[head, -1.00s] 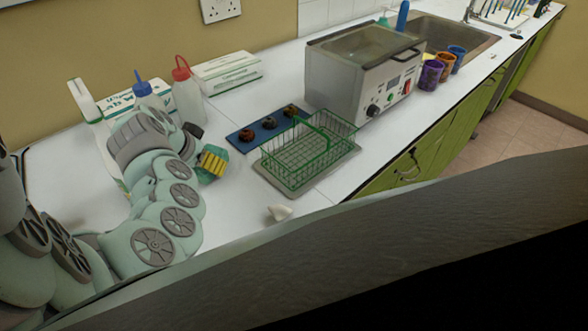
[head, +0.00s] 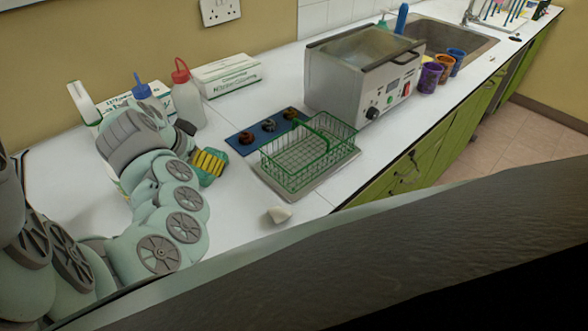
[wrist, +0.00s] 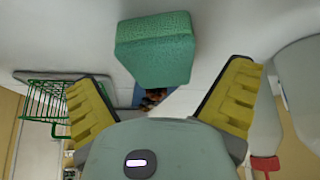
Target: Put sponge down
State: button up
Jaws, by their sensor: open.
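The sponge (wrist: 155,48) is a green block in the wrist view, at top centre against the white counter. My gripper (wrist: 163,75) is open, with a ridged yellow finger on each side. The sponge sits between and beyond the fingertips, with a clear gap to each finger. In the head view, a green part of the sponge (head: 211,180) shows by the yellow finger, left of the wire basket. The finger hides most of it there. Its contact with the counter is hard to make out.
A green wire basket (head: 305,157) on a grey tray stands right of my gripper. A blue holder (head: 266,131) with round pieces lies behind. Wash bottles (head: 188,98) and boxes (head: 227,74) stand near the wall. A small white piece (head: 279,214) lies in front on otherwise clear counter.

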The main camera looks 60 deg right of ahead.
jog(key=p+v, duration=0.4)
jog(key=v, duration=0.5)
jog(key=shift+r, duration=0.2)
jog(key=shift+a, duration=0.1)
